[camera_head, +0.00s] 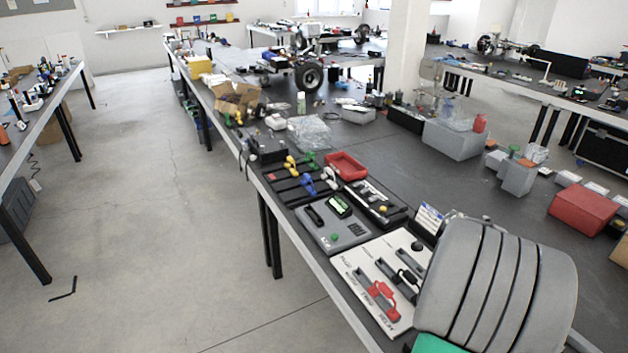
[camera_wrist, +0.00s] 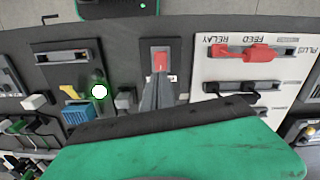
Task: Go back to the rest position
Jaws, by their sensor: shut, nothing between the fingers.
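My gripper (camera_wrist: 158,85) shows in the wrist view as two narrow grey fingers close together, shut and empty. They reach out from beyond my green and black wrist housing. A red piece (camera_wrist: 160,62) on a small grey panel shows right at the fingertips; whether they touch it I cannot tell. In the head view the fingers are hidden. My grey ribbed arm stands at the lower right, over the near end of the dark workbench (camera_head: 400,155).
A white panel (camera_head: 357,268) with red connectors (camera_head: 381,298) lies beside my arm; it also shows in the wrist view (camera_wrist: 215,72). Beyond it are a grey device (camera_head: 318,238), a black tray with coloured pieces and a red bin (camera_head: 346,165).

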